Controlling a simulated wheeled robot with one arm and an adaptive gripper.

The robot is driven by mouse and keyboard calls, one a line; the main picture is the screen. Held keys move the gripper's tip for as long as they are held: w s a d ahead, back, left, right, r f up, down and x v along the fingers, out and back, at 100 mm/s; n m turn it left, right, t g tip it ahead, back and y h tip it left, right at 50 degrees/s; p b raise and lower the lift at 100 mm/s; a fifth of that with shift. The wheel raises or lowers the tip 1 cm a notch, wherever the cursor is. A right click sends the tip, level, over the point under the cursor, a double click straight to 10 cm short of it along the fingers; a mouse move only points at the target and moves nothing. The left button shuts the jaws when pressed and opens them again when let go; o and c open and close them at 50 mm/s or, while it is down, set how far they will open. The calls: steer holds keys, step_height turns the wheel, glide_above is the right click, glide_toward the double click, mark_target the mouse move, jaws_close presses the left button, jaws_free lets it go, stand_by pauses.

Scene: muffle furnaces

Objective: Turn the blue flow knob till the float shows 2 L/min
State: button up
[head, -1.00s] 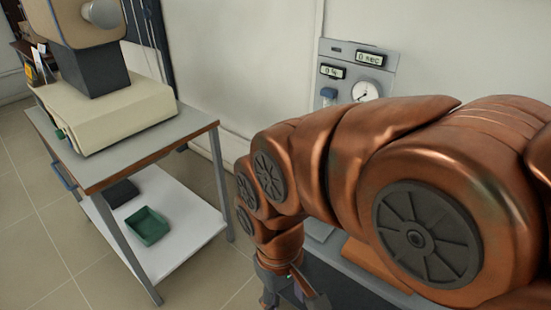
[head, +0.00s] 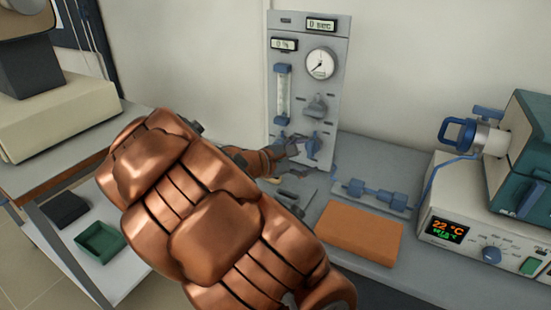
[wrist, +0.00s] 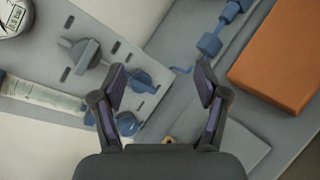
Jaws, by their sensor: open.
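The grey panel (head: 333,88) holds a clear flow tube (head: 283,97) with blue ends. A blue knob (wrist: 127,123) sits below the tube's lower end in the wrist view. A second blue knob (head: 312,146) is to its right on the panel, and it shows in the wrist view (wrist: 142,82) beside the left finger. The float's level is too small to read. My gripper (head: 291,157) is open and empty in front of the panel's lower part. In the wrist view my gripper (wrist: 164,72) has its fingers wide apart; contact with either knob cannot be told.
A grey knob (head: 316,106) and a round gauge (head: 320,63) are above the blue knobs. An orange block (head: 358,233) and blue fittings (head: 376,193) lie on the bench right of my arm. A furnace with a controller (head: 447,229) stands farther right.

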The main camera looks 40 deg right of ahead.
steer(key=w+f+n+t+b, duration=0.1)
steer(key=w+f+n+t, duration=0.1)
steer(key=w+f+n, duration=0.2)
steer(key=w+d+f+n+t+h+b, duration=0.1)
steer(key=w+f+n+t, duration=0.2)
steer(key=w, duration=0.4)
steer(key=w+f+n+t+b, duration=0.2)
steer(key=w+f+n+t, duration=0.1)
steer(key=w+f+n, duration=0.1)
steer(key=shift+w+d+f+n+h, duration=0.2)
steer(key=shift+w+f, duration=0.1)
steer(key=shift+w, duration=0.4)
steer(key=shift+w+d+f+n+h, duration=0.15)
steer(key=shift+w+f+h, duration=0.1)
steer(key=shift+w, duration=0.4)
steer(key=shift+x, duration=3.85)
steer(key=c, duration=1.2)
